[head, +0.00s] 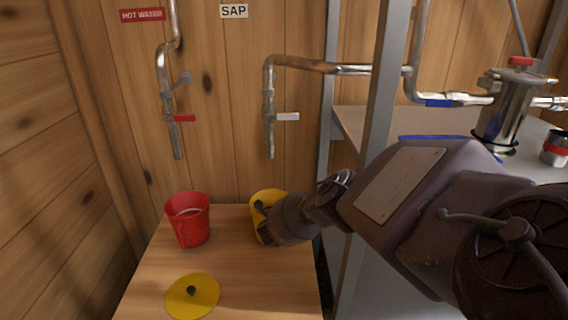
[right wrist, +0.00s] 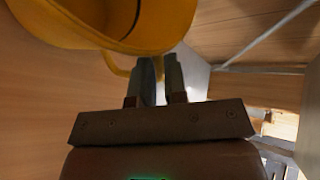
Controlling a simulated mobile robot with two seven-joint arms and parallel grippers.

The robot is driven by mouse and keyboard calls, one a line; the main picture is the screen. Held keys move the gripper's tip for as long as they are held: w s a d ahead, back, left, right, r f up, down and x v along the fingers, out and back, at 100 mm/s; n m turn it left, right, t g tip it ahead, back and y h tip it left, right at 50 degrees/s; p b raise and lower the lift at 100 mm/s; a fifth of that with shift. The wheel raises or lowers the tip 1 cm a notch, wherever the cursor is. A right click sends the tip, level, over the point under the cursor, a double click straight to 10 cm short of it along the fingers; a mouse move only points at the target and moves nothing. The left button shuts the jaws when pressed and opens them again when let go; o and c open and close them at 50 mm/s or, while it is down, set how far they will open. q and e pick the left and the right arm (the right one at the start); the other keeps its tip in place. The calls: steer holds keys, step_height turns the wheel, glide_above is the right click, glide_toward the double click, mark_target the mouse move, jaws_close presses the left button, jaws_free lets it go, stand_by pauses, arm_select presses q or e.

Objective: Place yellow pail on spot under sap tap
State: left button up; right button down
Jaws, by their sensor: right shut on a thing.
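The yellow pail (head: 270,195) is at the back right of the wooden table, below the sap tap (head: 269,120) with its white lever. My right arm hides much of it. My right gripper (head: 262,212) is shut on the pail. In the right wrist view the pail (right wrist: 150,30) fills the top left, and its yellow handle runs to the fingers (right wrist: 160,78). Whether the pail's base touches the table, and any mark beneath it, is hidden. My left gripper is not in view.
A red pail (head: 188,222) stands to the left, below the hot water tap (head: 175,120) with its red lever. A round yellow lid (head: 193,297) with a dark knob lies at the table's front. A metal post (head: 383,110) and shelf are on the right.

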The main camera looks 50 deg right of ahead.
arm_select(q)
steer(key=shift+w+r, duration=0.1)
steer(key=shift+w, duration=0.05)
arm_select(e)
steer(key=c, duration=1.2)
jaws_free()
steer(key=shift+o, duration=0.2)
arm_select(q)
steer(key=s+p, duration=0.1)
steer(key=p, duration=0.2)
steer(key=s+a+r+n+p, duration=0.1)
steer(key=p, duration=0.2)
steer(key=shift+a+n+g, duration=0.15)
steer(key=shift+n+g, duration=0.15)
arm_select(e)
steer(key=v, duration=1.2)
steer(key=shift+r, duration=0.2)
